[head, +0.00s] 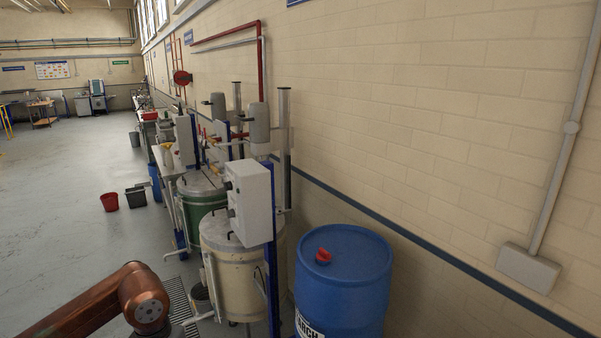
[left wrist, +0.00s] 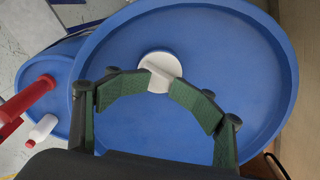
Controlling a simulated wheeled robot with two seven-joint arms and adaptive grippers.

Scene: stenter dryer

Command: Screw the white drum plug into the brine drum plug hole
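In the left wrist view a white drum plug (left wrist: 160,66) with a raised grip bar sits at a blue drum top (left wrist: 230,60). My left gripper (left wrist: 159,82) has its two green-padded fingers curved in from both sides. Their tips appear to touch the bar, which fills the gap between them. The plug hole is hidden beneath the plug, and I cannot tell how deep the plug sits. In the head view only a copper-coloured link of my arm shows at bottom left; neither gripper shows there.
In the head view a blue drum (head: 347,270) with a red plug (head: 323,257) stands by the wall, right of a cream vat (head: 228,262). In the left wrist view a red cylindrical part (left wrist: 30,100) and white bottle (left wrist: 43,127) are at left. Floor at left is open.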

